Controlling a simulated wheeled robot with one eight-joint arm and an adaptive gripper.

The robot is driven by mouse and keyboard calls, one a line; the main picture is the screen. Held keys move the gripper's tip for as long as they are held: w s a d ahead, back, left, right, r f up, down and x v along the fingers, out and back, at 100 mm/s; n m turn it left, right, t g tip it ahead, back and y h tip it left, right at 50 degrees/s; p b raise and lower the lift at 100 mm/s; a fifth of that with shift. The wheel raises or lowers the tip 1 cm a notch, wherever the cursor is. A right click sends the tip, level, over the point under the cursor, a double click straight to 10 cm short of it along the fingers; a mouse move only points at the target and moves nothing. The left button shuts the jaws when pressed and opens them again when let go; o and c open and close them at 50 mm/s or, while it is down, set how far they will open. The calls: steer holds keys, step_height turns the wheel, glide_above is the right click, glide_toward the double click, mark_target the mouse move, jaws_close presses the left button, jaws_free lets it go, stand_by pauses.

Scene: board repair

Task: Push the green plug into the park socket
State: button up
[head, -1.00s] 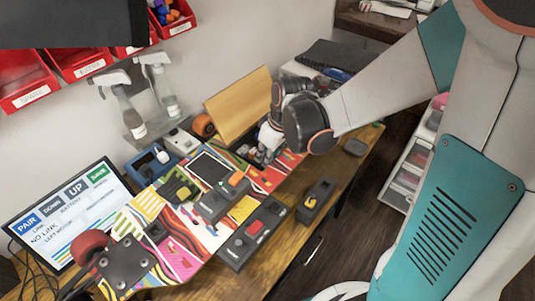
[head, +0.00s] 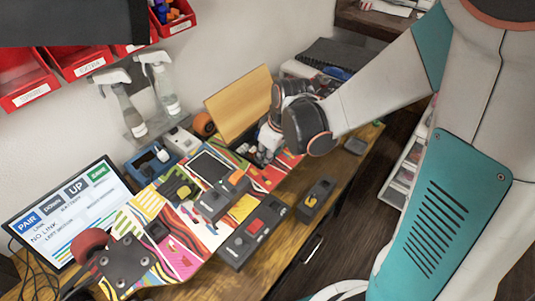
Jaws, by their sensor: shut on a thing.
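My gripper (head: 266,150) points down over the far right end of the patterned skateboard deck (head: 284,158), just in front of the tilted wooden panel. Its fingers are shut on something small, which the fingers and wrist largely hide. I cannot make out a green plug for sure. I cannot tell which socket is the park socket, or whether the held thing touches one. A yellow-green piece (head: 181,188) sits on the deck's left half, apart from my gripper.
A wooden panel (head: 237,104) leans behind my gripper. A dark box with a red button (head: 255,226), a dark block with a yellow part (head: 317,194) and a blue box (head: 139,169) stand around the deck. A monitor (head: 68,214) is at left. Spray bottles (head: 165,92) stand behind.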

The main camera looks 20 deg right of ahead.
steer(key=shift+f, duration=0.1)
steer(key=o, duration=1)
steer(key=shift+c, duration=0.4)
steer(key=shift+o, duration=1.2)
steer(key=shift+r+p, duration=0.85)
steer(key=shift+r, duration=0.3)
steer(key=shift+r+p, duration=0.4)
steer(key=shift+r, duration=0.15)
steer(key=shift+r+p, duration=2.25)
steer(key=shift+r, duration=0.6)
